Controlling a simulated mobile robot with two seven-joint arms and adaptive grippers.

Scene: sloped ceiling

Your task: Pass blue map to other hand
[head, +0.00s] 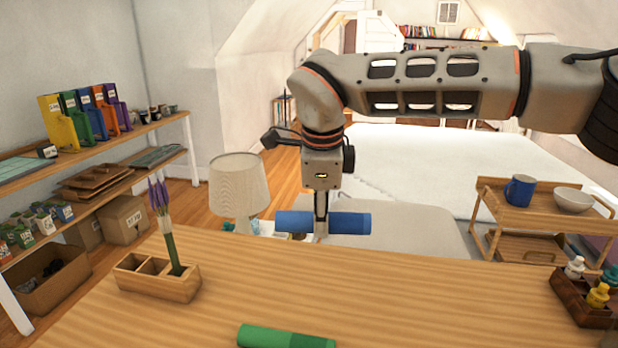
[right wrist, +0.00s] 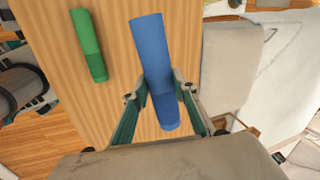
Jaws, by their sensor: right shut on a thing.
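The blue map (head: 348,223) is a rolled blue cylinder, lying roughly level across the head view above the table's far edge. My right gripper (head: 321,212) comes down on it from above and is shut on it near its middle. In the right wrist view the blue map (right wrist: 153,50) runs between the two fingers of my right gripper (right wrist: 160,82), with a darker blue band at its lower end. My left gripper does not show in the head view.
A green roll (head: 285,337) lies at the near edge of the wooden table (head: 220,315). A wooden holder (head: 158,284) with a lavender stem stands left, and a dark bottle tray (head: 578,305) right. The table's middle is clear. A lamp (head: 238,187) stands beyond it.

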